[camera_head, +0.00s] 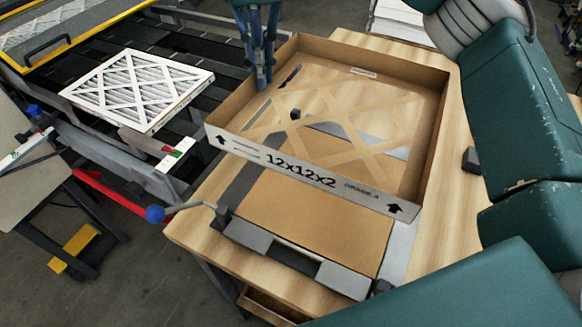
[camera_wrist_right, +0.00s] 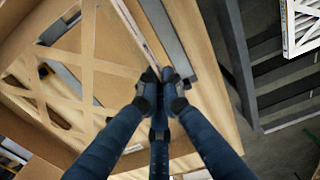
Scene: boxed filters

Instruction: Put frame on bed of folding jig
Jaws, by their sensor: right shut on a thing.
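The frame (camera_head: 330,176) is an open brown cardboard tray with a lattice bottom and "12x12x2" printed on its near wall. It is over the wooden table of the folding jig, partly covering the jig's brown bed (camera_head: 305,215). I cannot tell whether it touches the jig. My right gripper (camera_head: 262,82) is shut on the frame's far-left wall. In the right wrist view, the dark blue fingers (camera_wrist_right: 160,76) pinch the wall's edge, with the frame's lattice (camera_wrist_right: 86,62) to the left. My left gripper is not in view.
A white pleated filter (camera_head: 135,88) lies on the dark conveyor at the left. A blue-knobbed lever (camera_head: 155,214) sticks out at the jig's left edge. Grey clamp blocks (camera_head: 248,237) line its near side. A red bar (camera_head: 105,197) is below the conveyor.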

